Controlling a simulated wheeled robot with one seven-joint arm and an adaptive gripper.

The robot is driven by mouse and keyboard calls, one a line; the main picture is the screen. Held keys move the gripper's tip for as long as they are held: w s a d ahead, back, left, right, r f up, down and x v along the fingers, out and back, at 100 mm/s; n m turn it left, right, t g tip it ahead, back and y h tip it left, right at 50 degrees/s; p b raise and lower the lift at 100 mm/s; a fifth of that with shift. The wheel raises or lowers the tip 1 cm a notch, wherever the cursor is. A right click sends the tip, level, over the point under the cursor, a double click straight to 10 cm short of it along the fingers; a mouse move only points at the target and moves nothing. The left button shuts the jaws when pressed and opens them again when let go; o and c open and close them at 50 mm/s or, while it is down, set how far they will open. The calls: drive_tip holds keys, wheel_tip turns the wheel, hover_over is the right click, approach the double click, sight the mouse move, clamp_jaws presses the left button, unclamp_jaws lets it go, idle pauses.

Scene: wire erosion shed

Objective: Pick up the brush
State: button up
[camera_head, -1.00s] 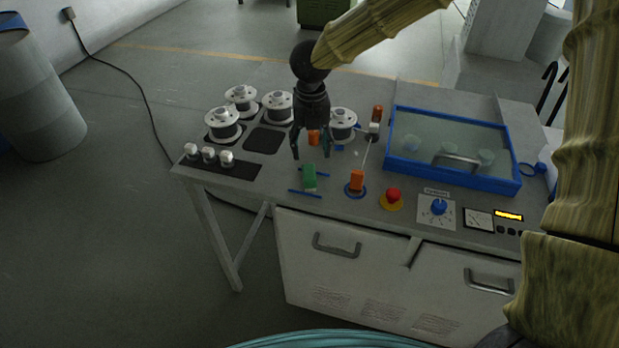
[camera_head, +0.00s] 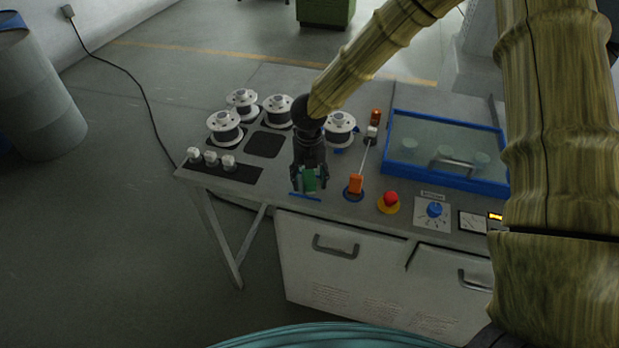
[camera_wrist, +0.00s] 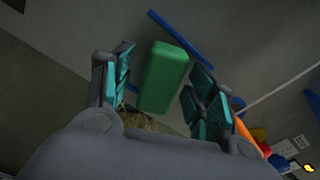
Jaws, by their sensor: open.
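A green block (camera_head: 310,180), which I take to be the brush, lies on the machine's worktop between blue rails. In the wrist view the green block (camera_wrist: 164,78) is between my two teal-padded fingers, with visible gaps on both sides. My gripper (camera_head: 309,184) is open and low around the block, with its fingers to the left and right of it. Yellowish stuff near the block's lower end may be bristles, but I cannot tell. The wrist and fingers hide part of the block in the head view.
An orange-handled lever (camera_head: 355,184) and a red button (camera_head: 390,199) stand just right of the block. White spools (camera_head: 226,127) stand behind to the left. A blue-framed glass cover (camera_head: 446,150) is at the right. A blue rail (camera_wrist: 180,36) lies beyond the block.

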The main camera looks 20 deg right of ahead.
drive_tip(key=shift+f, duration=0.15)
drive_tip(key=c, duration=1.2)
